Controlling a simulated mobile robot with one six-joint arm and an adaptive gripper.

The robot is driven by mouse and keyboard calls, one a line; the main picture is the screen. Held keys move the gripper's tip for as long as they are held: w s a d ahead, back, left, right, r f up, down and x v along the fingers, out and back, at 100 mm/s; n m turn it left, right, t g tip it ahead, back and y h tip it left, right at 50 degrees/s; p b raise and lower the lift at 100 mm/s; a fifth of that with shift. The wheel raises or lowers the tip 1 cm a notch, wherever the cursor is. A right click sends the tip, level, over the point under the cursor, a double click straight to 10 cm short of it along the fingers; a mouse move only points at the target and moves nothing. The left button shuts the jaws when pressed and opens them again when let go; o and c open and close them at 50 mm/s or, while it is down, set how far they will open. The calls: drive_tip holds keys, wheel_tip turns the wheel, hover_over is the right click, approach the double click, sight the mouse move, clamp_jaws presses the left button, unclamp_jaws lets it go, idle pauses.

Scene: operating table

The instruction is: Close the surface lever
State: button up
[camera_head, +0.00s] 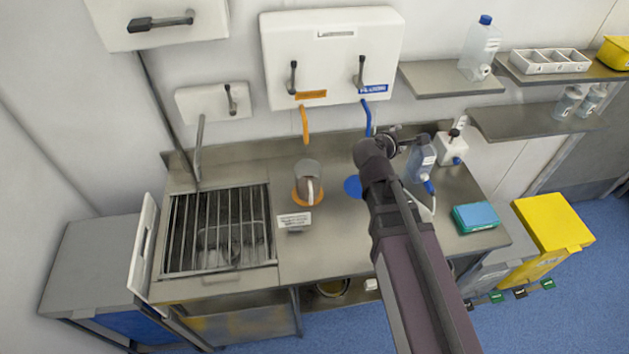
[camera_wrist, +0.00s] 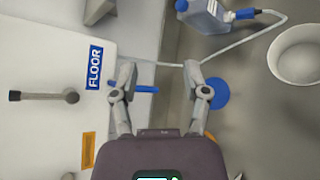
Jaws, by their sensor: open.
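The white wall box (camera_head: 330,48) carries two dark levers, both hanging close to upright. The left lever (camera_head: 292,77) is above an orange label (camera_head: 311,95) whose text I cannot read; an orange spout (camera_head: 304,124) comes out below it. The right lever (camera_head: 360,72) is above a blue label, which reads FLOOR in the wrist view (camera_wrist: 94,67). This lever also shows there (camera_wrist: 45,96), with the orange label (camera_wrist: 88,150) lower down. My gripper (camera_wrist: 160,72) is open and empty, below and right of the box. The blue spout (camera_wrist: 147,89) appears between its fingers.
A grey jug (camera_head: 308,170) stands on an orange disc on the steel counter, beside a blue disc (camera_head: 353,186). A blue-labelled bottle (camera_head: 422,157) and a white dispenser (camera_head: 452,148) stand right of my gripper. Shelves (camera_head: 450,80) project from the wall at right.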

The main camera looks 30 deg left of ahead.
clamp_jaws()
drive_tip(key=w+a+r+n+t+y, duration=0.3)
drive_tip(key=w+a+r+n+y, duration=0.2)
drive_tip(key=w+a+n+y, duration=0.3)
drive_tip(key=a+r+n+g+y, duration=0.4)
drive_tip(key=a+n+y, duration=0.3)
drive_tip(key=n+y, duration=0.2)
drive_tip(key=s+f+n+g+y+b, duration=0.1)
drive_tip(key=s+n+g+y, duration=0.3)
drive_tip(key=n+g, duration=0.9)
drive_tip(key=shift+s+a+n, duration=0.3)
drive_tip(key=shift+s, duration=0.7)
